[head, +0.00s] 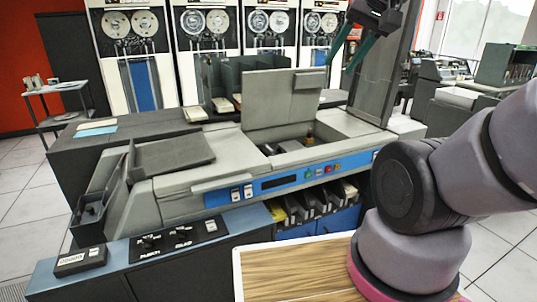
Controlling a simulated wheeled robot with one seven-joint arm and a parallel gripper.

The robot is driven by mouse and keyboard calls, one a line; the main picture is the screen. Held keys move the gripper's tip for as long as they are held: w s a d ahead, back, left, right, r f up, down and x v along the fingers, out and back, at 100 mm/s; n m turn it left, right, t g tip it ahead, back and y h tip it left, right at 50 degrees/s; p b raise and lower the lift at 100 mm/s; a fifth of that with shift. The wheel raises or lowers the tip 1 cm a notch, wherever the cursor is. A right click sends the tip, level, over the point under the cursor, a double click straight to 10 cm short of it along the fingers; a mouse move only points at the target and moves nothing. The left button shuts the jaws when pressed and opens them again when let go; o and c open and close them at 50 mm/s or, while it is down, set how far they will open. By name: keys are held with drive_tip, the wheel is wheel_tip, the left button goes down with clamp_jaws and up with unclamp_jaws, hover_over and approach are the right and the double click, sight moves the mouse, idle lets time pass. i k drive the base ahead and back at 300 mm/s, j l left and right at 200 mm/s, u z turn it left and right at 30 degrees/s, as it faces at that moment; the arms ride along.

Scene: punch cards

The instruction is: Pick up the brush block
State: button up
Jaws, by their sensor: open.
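My gripper (339,67) is at the upper right of the head view, above the grey punch-card machine (178,187). Its two teal fingers point down and left, apart, with nothing seen between them. The machine's grey lid (281,98) stands raised behind an open bay. A small brownish piece (309,139) shows inside the bay, below the gripper and to its left. It may be the brush block, but it is too small to tell. The bay walls hide much of the inside.
A blue control strip (275,182) with buttons runs along the machine's front, above several dark card pockets (310,204). A wooden tabletop (290,270) lies in front. A tall grey panel (385,70) rises beside the gripper. Tape cabinets (205,50) stand behind.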

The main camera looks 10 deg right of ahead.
sight(267, 151)
drive_tip(key=i+l+u, duration=0.1)
drive_tip(key=u, duration=0.7)
drive_tip(key=l+u, duration=0.4)
drive_tip(key=l, duration=0.4)
drive_tip(key=l+u, duration=0.35)
drive_tip(key=l, duration=1.15)
drive_tip(key=k+l+u, duration=0.1)
drive_tip(key=l, duration=0.5)
